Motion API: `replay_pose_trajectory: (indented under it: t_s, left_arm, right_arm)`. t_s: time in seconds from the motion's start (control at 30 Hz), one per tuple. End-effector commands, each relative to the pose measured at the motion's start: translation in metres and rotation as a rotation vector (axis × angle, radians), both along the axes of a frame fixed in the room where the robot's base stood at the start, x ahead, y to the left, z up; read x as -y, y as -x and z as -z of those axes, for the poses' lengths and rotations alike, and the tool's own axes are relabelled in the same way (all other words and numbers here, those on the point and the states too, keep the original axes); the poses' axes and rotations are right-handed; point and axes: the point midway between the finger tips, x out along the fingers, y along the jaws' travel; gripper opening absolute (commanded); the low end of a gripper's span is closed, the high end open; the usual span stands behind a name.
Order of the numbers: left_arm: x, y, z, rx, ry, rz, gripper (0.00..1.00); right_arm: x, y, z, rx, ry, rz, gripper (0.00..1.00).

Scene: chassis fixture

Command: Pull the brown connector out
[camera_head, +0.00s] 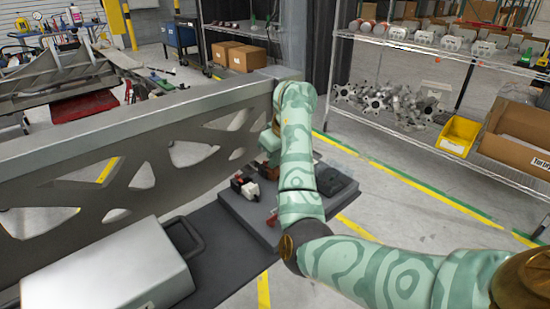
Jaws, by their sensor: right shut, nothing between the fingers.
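My right arm comes in from the right and bends down over a dark grey platform (205,222). My right gripper (268,146) is mostly hidden behind its own wrist, close to the silver chassis beam (190,125). It is shut and empty. Small connectors sit on the platform, left of and below the gripper. One is dark with a brownish-red part (237,184); next to it is a white one with red (251,190). Another small reddish piece (272,218) lies partly behind my arm. I cannot tell for sure which is the brown connector. My left gripper is not in view.
A silver case (110,275) with a dark handle lies at the lower left. A black block (333,182) stands right of my arm. A wire shelf with metal parts, a yellow bin (459,135) and a cardboard box (515,140) stands at right. Floor between is clear.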

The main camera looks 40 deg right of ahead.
Motion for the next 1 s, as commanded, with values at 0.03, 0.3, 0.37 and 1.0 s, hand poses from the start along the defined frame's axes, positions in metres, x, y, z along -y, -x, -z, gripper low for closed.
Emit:
replay_pose_trajectory:
  t_s: [0.03,0.3,0.37,1.0]
  left_arm:
    - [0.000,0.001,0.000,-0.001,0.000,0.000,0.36]
    - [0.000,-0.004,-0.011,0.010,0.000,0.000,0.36]
    - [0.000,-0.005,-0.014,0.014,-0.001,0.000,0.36]
    - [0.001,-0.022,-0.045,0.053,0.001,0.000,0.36]
  right_arm:
    - [0.000,0.000,-0.001,0.000,0.000,0.000,0.00]
    - [0.000,0.014,-0.006,0.005,-0.003,0.000,0.00]
    - [0.000,0.020,-0.005,0.003,-0.002,0.000,0.00]
    - [0.004,0.032,-0.053,0.007,0.000,-0.002,0.00]
